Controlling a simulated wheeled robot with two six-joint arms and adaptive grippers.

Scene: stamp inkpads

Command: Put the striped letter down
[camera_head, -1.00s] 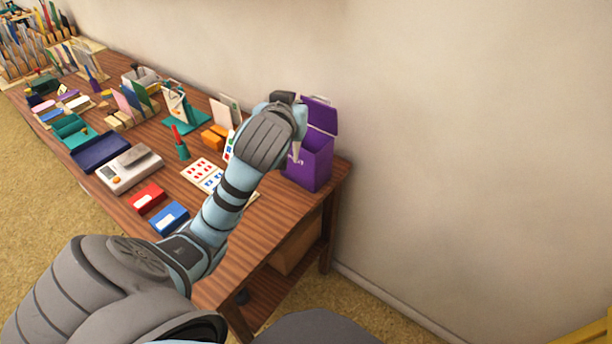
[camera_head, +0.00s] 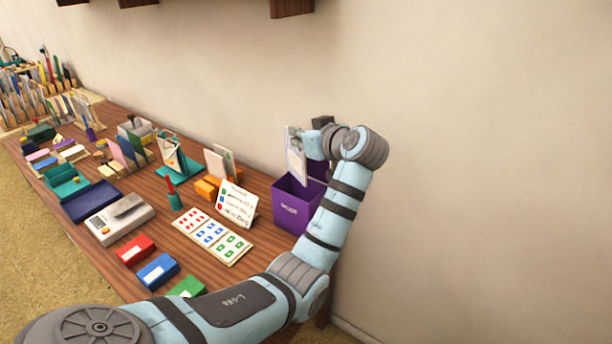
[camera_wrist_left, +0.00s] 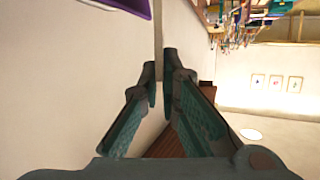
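A pale letter (camera_head: 295,158) hangs upright over the left part of the purple box (camera_head: 290,208). Its stripes cannot be made out. My left gripper (camera_head: 308,143) is at the letter's upper right edge, above the open box. In the left wrist view the gripper (camera_wrist_left: 160,80) has its fingers close together on the letter, which shows edge-on as a thin pale strip (camera_wrist_left: 158,28). The box's purple lid stands raised behind, partly hidden by my gripper. Whether the letter's lower end is inside the box or in front of it cannot be told. My right gripper is not in view.
A leaning legend card (camera_head: 236,204) and a stamp sheet (camera_head: 212,236) lie left of the box. Red (camera_head: 136,250), blue (camera_head: 158,271) and green (camera_head: 187,288) inkpads sit at the table's front. A wall rises close behind the box.

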